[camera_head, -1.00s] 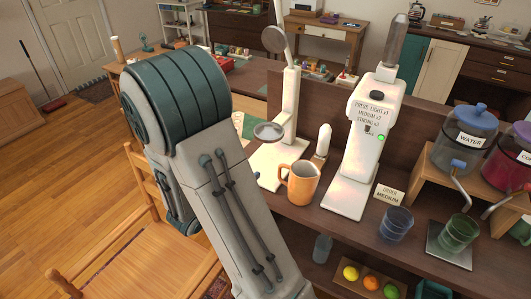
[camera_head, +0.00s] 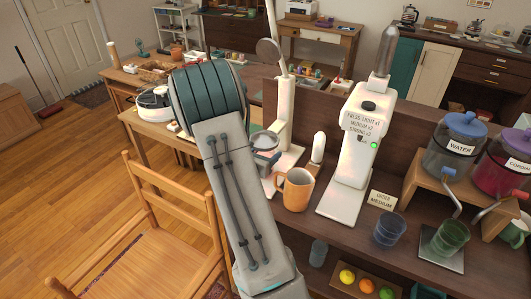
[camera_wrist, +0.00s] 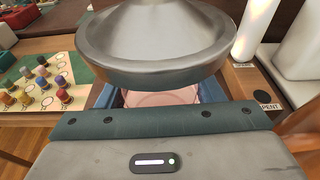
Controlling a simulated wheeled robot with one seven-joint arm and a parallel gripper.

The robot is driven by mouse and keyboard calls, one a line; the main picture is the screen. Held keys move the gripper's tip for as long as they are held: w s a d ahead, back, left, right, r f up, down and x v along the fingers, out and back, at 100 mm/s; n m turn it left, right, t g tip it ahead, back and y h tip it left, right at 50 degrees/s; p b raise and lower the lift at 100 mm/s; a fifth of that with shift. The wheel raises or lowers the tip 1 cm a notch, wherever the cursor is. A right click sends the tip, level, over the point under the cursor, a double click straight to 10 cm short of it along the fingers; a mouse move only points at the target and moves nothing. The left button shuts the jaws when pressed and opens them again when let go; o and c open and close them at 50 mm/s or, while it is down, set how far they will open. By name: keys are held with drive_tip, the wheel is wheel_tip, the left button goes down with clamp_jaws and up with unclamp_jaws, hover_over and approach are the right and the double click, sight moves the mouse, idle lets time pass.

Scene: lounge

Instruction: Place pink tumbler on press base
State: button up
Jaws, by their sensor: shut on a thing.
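The pink tumbler (camera_wrist: 160,98) shows in the wrist view as a pale pink, see-through rim between my gripper's blue fingers. My gripper (camera_wrist: 162,96) is shut on it. A round metal part of the press (camera_wrist: 152,45) hangs just over the tumbler and hides much of it. In the head view, my gripper (camera_head: 266,160) is at the white lever press, under its round part. The white press base (camera_head: 287,160) is partly hidden by my gripper. The tumbler cannot be made out there, and I cannot tell whether it touches the base.
An orange mug (camera_head: 297,190) stands close right of my gripper. Right of it are a white dispenser (camera_head: 355,150), an order card (camera_head: 383,200), a blue cup (camera_head: 390,230) and a green cup (camera_head: 451,236). A wooden chair (camera_head: 165,220) stands left of my arm.

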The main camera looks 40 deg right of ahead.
drive_tip(key=shift+f, duration=0.1)
drive_tip(key=shift+a+f, duration=0.1)
drive_tip(key=shift+f, duration=0.05)
drive_tip(key=o, duration=1.6)
